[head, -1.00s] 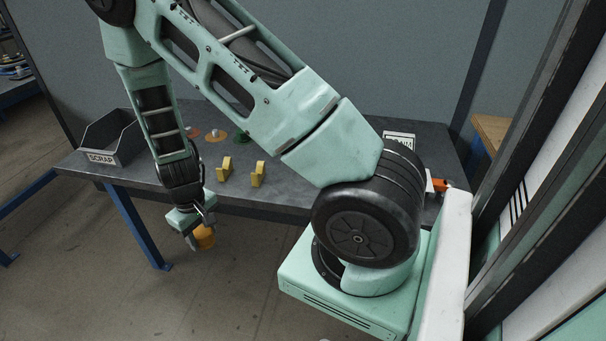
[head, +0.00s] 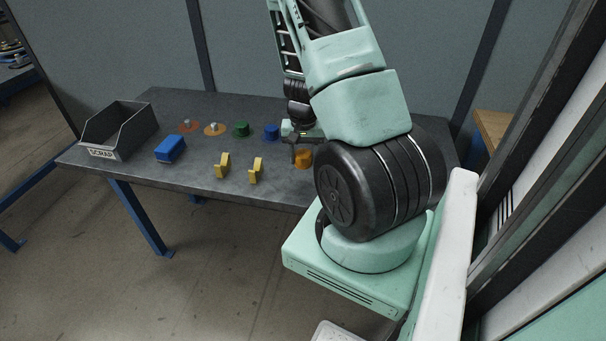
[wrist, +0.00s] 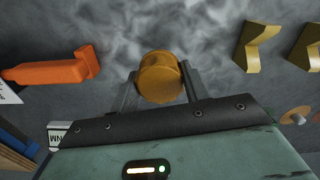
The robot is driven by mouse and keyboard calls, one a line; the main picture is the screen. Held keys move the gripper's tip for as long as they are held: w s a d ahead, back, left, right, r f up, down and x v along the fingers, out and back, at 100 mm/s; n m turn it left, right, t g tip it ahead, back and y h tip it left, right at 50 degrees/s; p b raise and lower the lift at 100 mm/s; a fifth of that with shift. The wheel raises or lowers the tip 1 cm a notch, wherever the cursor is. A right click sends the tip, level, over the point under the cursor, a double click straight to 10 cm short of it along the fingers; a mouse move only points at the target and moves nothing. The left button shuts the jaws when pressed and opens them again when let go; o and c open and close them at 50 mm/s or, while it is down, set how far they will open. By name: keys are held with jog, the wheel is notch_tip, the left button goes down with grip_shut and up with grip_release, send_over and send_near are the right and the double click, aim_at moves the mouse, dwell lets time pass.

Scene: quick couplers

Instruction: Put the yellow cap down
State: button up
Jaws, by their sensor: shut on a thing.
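The yellow cap (head: 303,158) is a short orange-yellow cylinder. My gripper (head: 297,147) is shut on it, over the right part of the grey table beside my arm's base. In the wrist view the yellow cap (wrist: 160,78) sits between the two fingers of my gripper (wrist: 158,88), with the table surface beyond it. I cannot tell whether the cap touches the table. My arm hides part of the table to the right.
Two yellow brackets (head: 222,166) stand at the table's front edge. A blue block (head: 170,149), a green cap (head: 241,130), a blue cap (head: 271,132) and orange discs (head: 214,130) lie leftward. The scrap bin (head: 118,130) is far left. An orange tool (wrist: 52,70) shows in the wrist view.

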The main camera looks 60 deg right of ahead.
aim_at(303, 180)
jog(key=shift+f, duration=3.1)
jog(key=shift+f, duration=0.1)
jog(key=shift+f+b, duration=0.15)
jog(key=shift+b, duration=0.25)
jog(key=o, duration=1.1)
jog(key=shift+r, duration=0.2)
